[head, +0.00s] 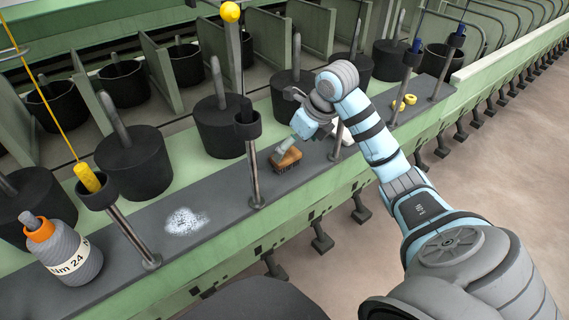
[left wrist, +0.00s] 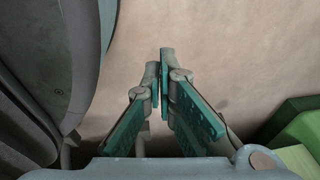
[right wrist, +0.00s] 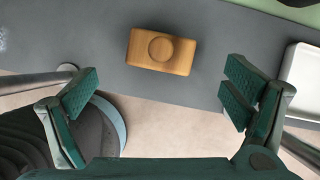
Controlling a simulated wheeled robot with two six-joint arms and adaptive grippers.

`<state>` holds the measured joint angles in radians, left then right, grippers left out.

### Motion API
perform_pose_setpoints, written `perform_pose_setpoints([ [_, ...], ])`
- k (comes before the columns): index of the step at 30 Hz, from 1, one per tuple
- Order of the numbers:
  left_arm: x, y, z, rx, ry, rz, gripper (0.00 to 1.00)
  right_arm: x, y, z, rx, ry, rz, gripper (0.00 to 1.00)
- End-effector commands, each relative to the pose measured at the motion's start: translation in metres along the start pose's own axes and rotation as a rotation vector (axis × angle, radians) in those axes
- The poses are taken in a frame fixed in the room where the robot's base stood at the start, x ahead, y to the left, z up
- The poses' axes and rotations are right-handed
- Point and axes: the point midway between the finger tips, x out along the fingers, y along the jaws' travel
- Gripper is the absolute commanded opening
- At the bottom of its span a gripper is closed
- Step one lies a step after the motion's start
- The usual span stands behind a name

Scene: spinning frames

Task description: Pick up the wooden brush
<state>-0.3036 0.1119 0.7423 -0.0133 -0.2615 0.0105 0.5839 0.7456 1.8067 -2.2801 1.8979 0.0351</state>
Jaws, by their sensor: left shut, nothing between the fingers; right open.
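The wooden brush (head: 286,160) lies on the dark grey shelf (head: 221,199) in the head view, with dark bristles at its lower side. In the right wrist view the brush (right wrist: 162,51) shows from above as a wooden block with a round knob. My right gripper (head: 283,150) is over the brush in the head view, partly in front of it. In the right wrist view my right gripper (right wrist: 160,88) is open and empty, and the brush lies beyond its fingertips, between their lines. My left gripper (left wrist: 163,75) is shut and empty over the bare floor.
A metal post (head: 253,165) stands just left of the brush. A white tray (right wrist: 301,82) is on its other side. White fluff (head: 186,221) and a grey bobbin (head: 68,252) are farther left. Dark pots (head: 217,125) line the back. Yellow rings (head: 404,102) lie farther right.

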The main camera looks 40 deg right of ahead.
Motion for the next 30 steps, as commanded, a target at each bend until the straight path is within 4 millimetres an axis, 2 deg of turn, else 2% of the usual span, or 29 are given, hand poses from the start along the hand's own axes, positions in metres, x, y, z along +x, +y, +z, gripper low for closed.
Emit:
perform_pose_setpoints([
  [5, 0.011, 0.008, -0.016, -0.020, 0.029, 0.010, 0.00, 0.027, 0.001, 0.002, -0.001, -0.001, 0.003, 0.95],
  [9, 0.018, 0.016, -0.035, -0.044, 0.066, 0.023, 0.00, 0.055, 0.001, 0.004, 0.000, 0.001, 0.003, 0.95],
  [12, 0.018, 0.018, -0.042, -0.053, 0.077, 0.028, 0.00, 0.062, 0.001, 0.005, -0.002, 0.000, 0.000, 0.95],
  [17, 0.016, 0.018, -0.042, -0.054, 0.077, 0.028, 0.00, 0.060, 0.000, 0.006, -0.002, -0.001, 0.000, 0.95],
  [27, 0.016, 0.018, -0.042, -0.053, 0.077, 0.028, 0.00, 0.060, 0.001, 0.006, -0.003, 0.000, 0.000, 0.42],
  [30, 0.016, 0.018, -0.042, -0.053, 0.077, 0.028, 0.00, 0.060, 0.001, 0.006, -0.003, -0.001, 0.000, 0.41],
])
